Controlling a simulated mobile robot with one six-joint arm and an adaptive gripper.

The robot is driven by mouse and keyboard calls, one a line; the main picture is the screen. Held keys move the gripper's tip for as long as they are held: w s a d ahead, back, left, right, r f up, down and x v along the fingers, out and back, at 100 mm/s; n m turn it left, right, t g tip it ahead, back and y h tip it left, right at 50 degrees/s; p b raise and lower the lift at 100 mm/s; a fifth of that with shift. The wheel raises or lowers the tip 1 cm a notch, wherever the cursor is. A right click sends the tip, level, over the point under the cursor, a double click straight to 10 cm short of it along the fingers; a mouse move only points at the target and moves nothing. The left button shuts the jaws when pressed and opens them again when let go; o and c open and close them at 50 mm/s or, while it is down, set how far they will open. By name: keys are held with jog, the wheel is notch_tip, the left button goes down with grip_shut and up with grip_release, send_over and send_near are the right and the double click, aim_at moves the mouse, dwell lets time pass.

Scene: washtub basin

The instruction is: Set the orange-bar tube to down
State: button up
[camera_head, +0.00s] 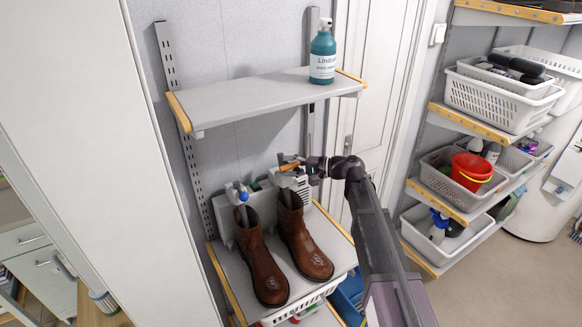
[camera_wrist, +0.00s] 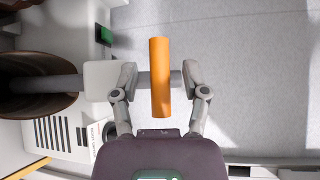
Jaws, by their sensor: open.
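The orange bar (camera_head: 289,167) sits at the top of the right tube of a pale boot dryer (camera_head: 268,197) on the lower shelf. In the wrist view the orange bar (camera_wrist: 160,77) lies upright in the picture, across a grey rod. My gripper (camera_wrist: 159,76) is open, with one finger on each side of the bar and a visible gap to both. In the head view my gripper (camera_head: 304,167) reaches the bar from the right. Brown boots, left (camera_head: 262,262) and right (camera_head: 304,243), stand in front of the dryer. The right boot's opening surrounds part of its tube.
A blue knob (camera_head: 243,197) marks the left tube. An upper shelf (camera_head: 250,98) holds a teal bottle (camera_head: 322,55) above my gripper. A white basket (camera_head: 300,300) sits under the boots. Side shelves (camera_head: 470,122) with baskets stand at right.

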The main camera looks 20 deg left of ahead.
aim_at(292, 179)
grip_shut()
jog(key=f+b, duration=0.3)
jog(key=d+f+b, duration=0.1)
jog(key=shift+s+f, duration=0.15)
jog(key=shift+s, duration=0.25)
grip_release()
dwell(0.5)
jog(key=shift+r, duration=0.2)
